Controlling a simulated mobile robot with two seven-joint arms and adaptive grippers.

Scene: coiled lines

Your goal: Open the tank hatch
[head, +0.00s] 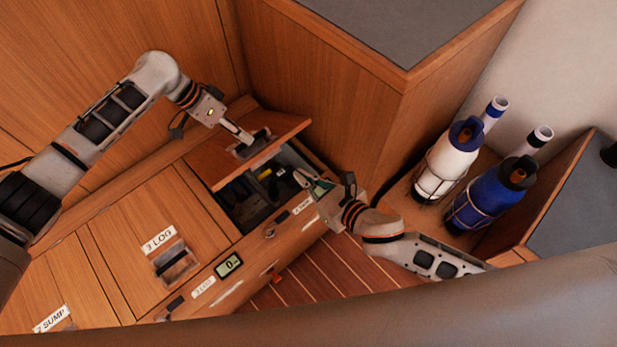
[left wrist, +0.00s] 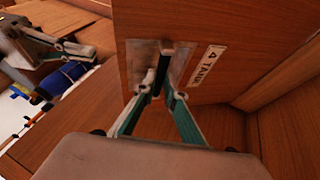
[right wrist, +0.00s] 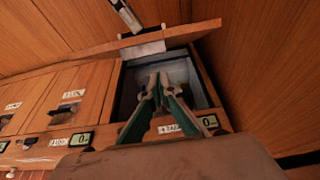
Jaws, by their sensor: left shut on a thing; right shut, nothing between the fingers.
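The tank hatch (head: 284,138) is a wooden lid at the back end of the bench, raised and tilted over its opening. Its "4 TANK" label shows in the left wrist view (left wrist: 207,67). My left gripper (head: 246,137) is shut on the recessed handle of the lid (left wrist: 164,68). My right gripper (head: 303,180) is shut and empty at the right side of the opening. In the right wrist view, my right gripper (right wrist: 158,84) is in front of the open compartment (right wrist: 193,83), below the raised lid (right wrist: 187,34).
The log hatch (head: 150,225) lies closed beside the opening, and the sump label (head: 50,318) shows nearer. Inside the compartment are dark items and a yellow one (head: 265,173).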

